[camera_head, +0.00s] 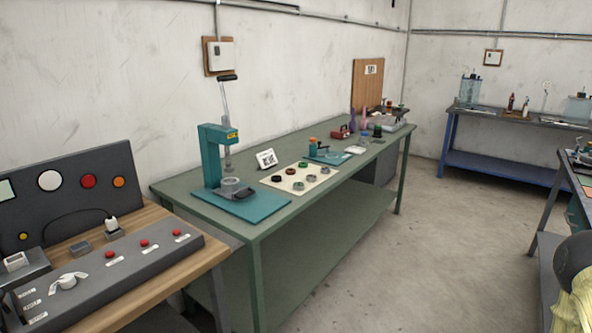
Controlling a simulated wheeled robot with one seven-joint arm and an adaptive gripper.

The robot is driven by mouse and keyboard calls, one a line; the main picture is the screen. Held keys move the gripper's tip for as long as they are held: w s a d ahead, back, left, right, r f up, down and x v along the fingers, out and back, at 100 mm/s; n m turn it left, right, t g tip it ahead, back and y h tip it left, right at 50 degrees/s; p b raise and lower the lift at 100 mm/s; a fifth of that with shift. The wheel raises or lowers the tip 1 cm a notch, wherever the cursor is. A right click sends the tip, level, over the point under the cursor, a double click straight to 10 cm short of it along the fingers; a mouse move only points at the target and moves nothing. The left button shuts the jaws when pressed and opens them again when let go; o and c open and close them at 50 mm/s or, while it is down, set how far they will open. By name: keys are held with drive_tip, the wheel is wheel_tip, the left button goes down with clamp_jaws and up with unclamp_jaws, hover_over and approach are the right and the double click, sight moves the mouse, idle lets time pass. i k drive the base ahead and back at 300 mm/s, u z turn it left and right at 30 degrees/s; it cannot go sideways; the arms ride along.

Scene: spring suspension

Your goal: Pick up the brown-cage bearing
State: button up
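Several small ring-shaped bearings lie in two rows on a cream mat (268,181) on the green workbench (262,232). One in the back row looks brownish (290,171), between a dark ring (277,179) and a green ring (303,165). The rings are too small here to tell their cages with certainty. The front row holds greyish rings (311,178). My gripper is not visible in this view.
A teal arbor press (212,160) stands left of the mat, with a small white sign (265,159) behind the mat. A teal fixture (328,154) lies beyond it. A control-panel desk (120,260) fills the near left. Open floor (420,240) lies right of the bench.

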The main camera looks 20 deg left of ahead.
sight(310, 178)
drive_tip(key=u, duration=0.5)
drive_tip(key=i, duration=1.75)
drive_tip(key=u, duration=0.5)
